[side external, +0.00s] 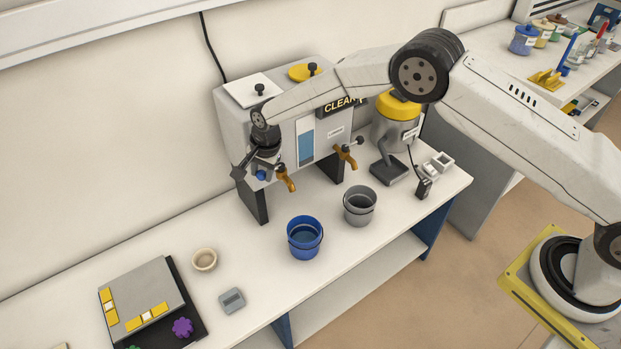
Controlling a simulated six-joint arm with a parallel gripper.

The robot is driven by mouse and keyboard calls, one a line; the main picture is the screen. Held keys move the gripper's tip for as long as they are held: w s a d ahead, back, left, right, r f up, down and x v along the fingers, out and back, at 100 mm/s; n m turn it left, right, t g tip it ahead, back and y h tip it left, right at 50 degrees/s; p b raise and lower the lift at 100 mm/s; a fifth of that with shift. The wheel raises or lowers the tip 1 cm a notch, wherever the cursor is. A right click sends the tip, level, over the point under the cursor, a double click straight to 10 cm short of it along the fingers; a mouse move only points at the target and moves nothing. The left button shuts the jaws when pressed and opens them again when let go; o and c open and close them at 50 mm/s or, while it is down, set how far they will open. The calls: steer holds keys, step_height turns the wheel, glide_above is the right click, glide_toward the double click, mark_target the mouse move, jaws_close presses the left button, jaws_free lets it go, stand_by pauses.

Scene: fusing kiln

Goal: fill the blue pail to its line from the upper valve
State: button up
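The blue pail (305,249) stands upright on the white bench, in front of the dispenser (318,155). Its inside looks dark blue; I cannot tell the liquid level or see a fill line clearly. The dispenser has two brass taps: a left tap (286,179) and a right tap (346,156) with a dark knob. I cannot tell which is the upper valve. The pail is apart from both spouts, nearer the bench's front. My gripper (254,168) is at the dispenser's left front, beside the left tap and a small blue part (261,175). Its finger gap is unclear.
A grey pail (359,210) stands right of the blue pail. A yellow-topped grey machine (396,125) stands right of the dispenser. A cream bowl (204,260), a small grey block (232,300) and a dark tray (190,338) lie left. Bench between bowl and blue pail is clear.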

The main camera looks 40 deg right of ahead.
jaws_close()
steer(key=shift+s, duration=0.1)
steer(key=shift+s+d+n+g+y, duration=0.15)
steer(key=shift+s+n, duration=0.2)
steer(key=shift+n, duration=0.5)
steer(key=shift+s+d+n+g+y, duration=0.1)
steer(key=shift+s+n, duration=0.25)
steer(key=shift+n, duration=0.55)
steer(key=shift+s+d+n+g+y, duration=0.15)
steer(key=shift+s+n, duration=0.2)
steer(key=shift+n, duration=0.5)
steer(key=o, duration=0.9)
jaws_free()
steer(key=shift+a, duration=0.1)
steer(key=shift+r, duration=0.1)
steer(key=shift+s+d+r, duration=0.1)
steer(key=shift+d+r, duration=0.15)
steer(key=shift+r, duration=1)
steer(key=shift+s+d+r, duration=0.15)
steer(key=shift+d+r, duration=0.05)
steer(key=shift+r, duration=1.05)
steer(key=shift+s+d+r, duration=0.1)
steer(key=shift+d+r, duration=0.15)
steer(key=shift+r, duration=1)
